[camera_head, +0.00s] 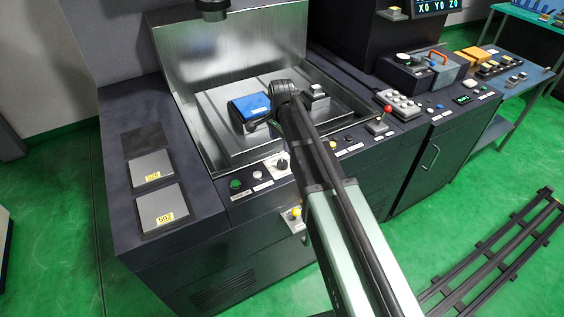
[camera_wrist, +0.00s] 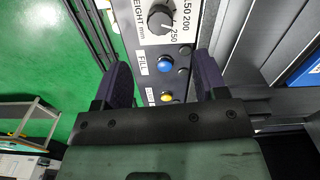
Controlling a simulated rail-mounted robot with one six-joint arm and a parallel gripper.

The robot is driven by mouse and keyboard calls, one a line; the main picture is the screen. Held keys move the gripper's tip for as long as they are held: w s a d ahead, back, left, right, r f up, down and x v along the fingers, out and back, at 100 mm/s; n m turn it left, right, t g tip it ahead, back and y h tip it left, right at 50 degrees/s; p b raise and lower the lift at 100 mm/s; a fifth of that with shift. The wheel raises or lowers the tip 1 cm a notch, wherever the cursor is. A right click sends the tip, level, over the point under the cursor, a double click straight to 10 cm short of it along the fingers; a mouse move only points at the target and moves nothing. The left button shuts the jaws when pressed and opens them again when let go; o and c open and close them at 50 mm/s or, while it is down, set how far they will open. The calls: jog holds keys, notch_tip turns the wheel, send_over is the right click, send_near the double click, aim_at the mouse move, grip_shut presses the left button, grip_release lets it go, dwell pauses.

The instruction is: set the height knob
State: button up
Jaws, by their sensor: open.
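The height knob (camera_wrist: 160,18) is a black round knob on a white dial plate lettered "HEIGHT mm", at the top of the wrist view. Numbers such as 150, 200 and 250 show around it; its exact setting is hard to read. In the head view the knob (camera_head: 282,164) sits on the machine's front panel, just left of my arm. My gripper (camera_wrist: 163,62) is open and empty, its two dark fingers apart. In the wrist view the knob lies beyond the fingertips, apart from them. The head view does not show the fingers clearly behind my arm.
A blue button (camera_wrist: 165,64) labelled "FILL" and a yellow button (camera_wrist: 166,97) show between the fingers. A green button (camera_head: 235,184) is left of the knob. A blue block (camera_head: 249,106) lies in the metal tank.

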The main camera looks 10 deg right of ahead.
aim_at(282, 163)
notch_tip(282, 163, down, 11)
jog(key=b, duration=1)
jog(key=shift+r, duration=0.25)
jog(key=shift+c, duration=0.2)
jog(key=c, duration=0.9)
